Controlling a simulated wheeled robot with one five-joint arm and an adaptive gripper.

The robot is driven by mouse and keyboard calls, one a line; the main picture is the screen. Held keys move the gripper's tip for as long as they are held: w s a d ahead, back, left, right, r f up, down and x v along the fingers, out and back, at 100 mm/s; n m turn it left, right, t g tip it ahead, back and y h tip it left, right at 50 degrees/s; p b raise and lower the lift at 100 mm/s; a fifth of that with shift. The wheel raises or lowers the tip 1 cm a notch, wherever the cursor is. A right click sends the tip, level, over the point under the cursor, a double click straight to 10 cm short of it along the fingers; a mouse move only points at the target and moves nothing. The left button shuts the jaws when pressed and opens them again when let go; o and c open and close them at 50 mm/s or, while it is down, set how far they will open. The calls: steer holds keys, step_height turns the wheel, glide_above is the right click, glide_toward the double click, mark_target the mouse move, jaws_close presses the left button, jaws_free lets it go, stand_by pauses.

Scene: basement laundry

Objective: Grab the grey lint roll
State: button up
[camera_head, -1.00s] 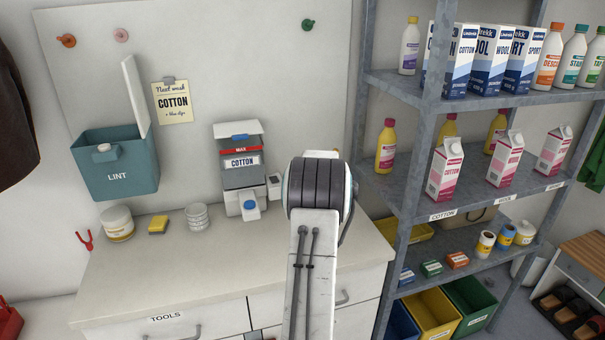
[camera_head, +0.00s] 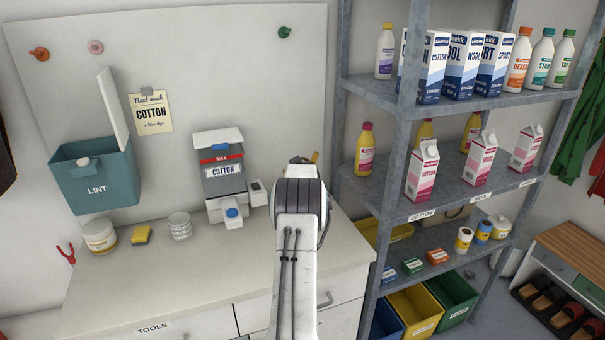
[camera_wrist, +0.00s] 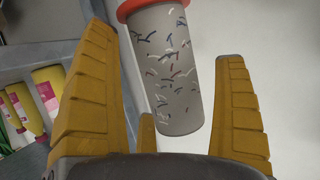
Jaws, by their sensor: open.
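The grey lint roll (camera_wrist: 176,85) shows in the wrist view as a grey cylinder covered in dark, white and reddish lint threads, with an orange-red end at the top. My gripper (camera_wrist: 165,45) is open, with yellow fingers left and right of the roll in the picture. A gap shows on both sides of the roll, and I cannot tell how deep it sits between the fingers. In the head view my arm hides the roll; only a bit of my gripper (camera_head: 314,157) shows beyond the arm.
A cotton dispenser (camera_head: 222,180) stands on the white counter (camera_head: 200,270), left of my arm. A teal LINT bin (camera_head: 95,185) is on the wall panel. A grey metal shelf (camera_head: 400,120) with bottles and cartons stands close on the right.

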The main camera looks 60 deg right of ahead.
steer(key=c, duration=1.1)
steer(key=shift+o, duration=0.2)
